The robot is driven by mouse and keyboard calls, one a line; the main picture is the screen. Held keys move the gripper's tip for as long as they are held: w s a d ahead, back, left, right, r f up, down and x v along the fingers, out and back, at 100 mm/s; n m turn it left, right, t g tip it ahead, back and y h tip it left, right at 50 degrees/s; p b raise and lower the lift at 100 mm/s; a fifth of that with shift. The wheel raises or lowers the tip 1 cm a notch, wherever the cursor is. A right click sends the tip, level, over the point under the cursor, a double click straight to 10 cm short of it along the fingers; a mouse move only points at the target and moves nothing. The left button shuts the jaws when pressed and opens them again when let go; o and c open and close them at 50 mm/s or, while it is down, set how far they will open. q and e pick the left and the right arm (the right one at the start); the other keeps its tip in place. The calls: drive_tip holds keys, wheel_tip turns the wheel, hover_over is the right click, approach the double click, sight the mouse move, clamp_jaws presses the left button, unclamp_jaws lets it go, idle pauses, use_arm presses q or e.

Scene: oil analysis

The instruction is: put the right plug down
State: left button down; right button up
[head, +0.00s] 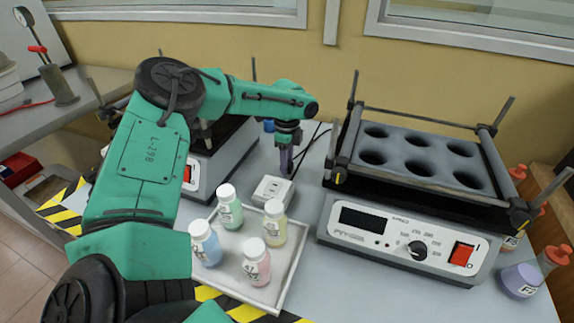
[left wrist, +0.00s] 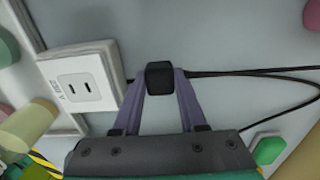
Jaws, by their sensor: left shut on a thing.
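My left gripper (head: 287,168) is low over the bench, just behind the white power socket (head: 273,191). In the left wrist view my gripper's purple fingers (left wrist: 160,85) are closed on a small black plug (left wrist: 160,76). A black cable (left wrist: 230,73) runs from the plug to the right. The socket (left wrist: 83,78) lies to the left of the plug, a short gap away, with its two slots bare. In the head view the plug is too small and dark to make out. My right gripper is in neither view.
A white tray (head: 232,290) with several capped bottles stands in front of the socket. A heater-shaker (head: 400,228) with an empty block of round wells is to the right. A second device (head: 222,165) is behind my left arm. Flasks stand at far right.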

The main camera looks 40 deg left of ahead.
use_arm(q)
drive_tip(key=shift+f, duration=0.35)
drive_tip(key=shift+f+b, duration=0.25)
drive_tip(key=shift+b, duration=0.05)
drive_tip(key=shift+f+b, duration=0.35)
drive_tip(key=shift+c, duration=2.3)
unclamp_jaws()
drive_tip(key=shift+r, duration=0.1)
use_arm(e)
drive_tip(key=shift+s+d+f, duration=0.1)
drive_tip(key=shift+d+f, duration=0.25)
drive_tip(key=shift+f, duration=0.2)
use_arm(q)
drive_tip(key=shift+r, duration=0.1)
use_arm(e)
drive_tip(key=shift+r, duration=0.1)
use_arm(q)
wheel_tip(320, 180, up, 2)
drive_tip(key=shift+w+r+p, duration=0.1)
drive_tip(key=shift+p, duration=0.65)
wheel_tip(320, 180, up, 11)
drive_tip(key=shift+p, duration=0.3)
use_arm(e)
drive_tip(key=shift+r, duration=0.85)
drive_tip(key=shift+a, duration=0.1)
